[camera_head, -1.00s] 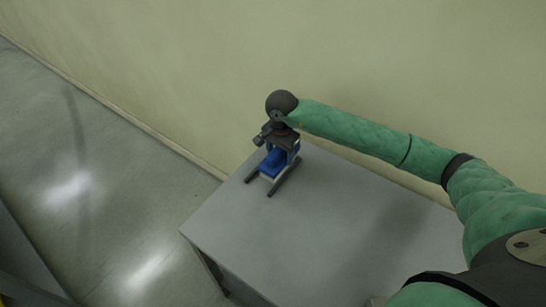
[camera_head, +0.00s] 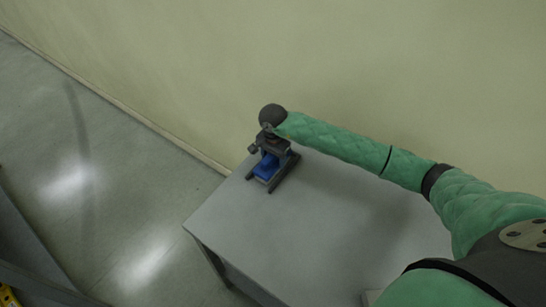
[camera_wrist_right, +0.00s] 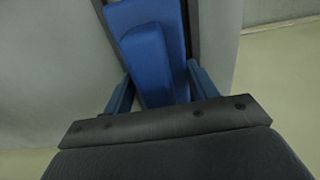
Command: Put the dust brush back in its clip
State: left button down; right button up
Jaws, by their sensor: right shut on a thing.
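My right gripper (camera_head: 269,160) is over the far left corner of the grey table, with its arm reaching in from the right. A blue block (camera_head: 266,167), which looks like the dust brush, shows just below it, between two dark bars. In the right wrist view the block (camera_wrist_right: 147,60) lies between the fingers of my right gripper (camera_wrist_right: 160,88), which is shut on it. A second blue surface shows behind the block, beside a dark strip. I cannot make out the bristles or tell the clip apart from the dark bars. My left gripper is not in view.
The grey table (camera_head: 330,225) is mostly bare to the right of the gripper. A pale wall (camera_head: 400,70) stands close behind the table. Open floor (camera_head: 110,190) lies to the left. A small yellow item (camera_head: 8,297) shows at the lower left edge.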

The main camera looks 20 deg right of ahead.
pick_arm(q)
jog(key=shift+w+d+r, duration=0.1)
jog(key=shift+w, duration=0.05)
pick_arm(e)
jog(key=shift+f, duration=0.1)
jog(key=o, duration=0.9)
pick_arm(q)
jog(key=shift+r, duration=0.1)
pick_arm(e)
jog(key=shift+o, duration=0.2)
jog(key=shift+r, duration=0.3)
jog(key=shift+r+b, duration=0.3)
jog(key=shift+b, duration=0.05)
notch_tip(320, 180, up, 9)
jog(key=b, duration=0.4)
jog(key=shift+r+b, duration=0.15)
jog(key=shift+b, duration=0.2)
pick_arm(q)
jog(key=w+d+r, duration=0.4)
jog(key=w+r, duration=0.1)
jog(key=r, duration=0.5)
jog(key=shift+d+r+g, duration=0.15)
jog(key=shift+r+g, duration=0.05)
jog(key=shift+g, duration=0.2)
pick_arm(e)
jog(key=shift+r, duration=0.9)
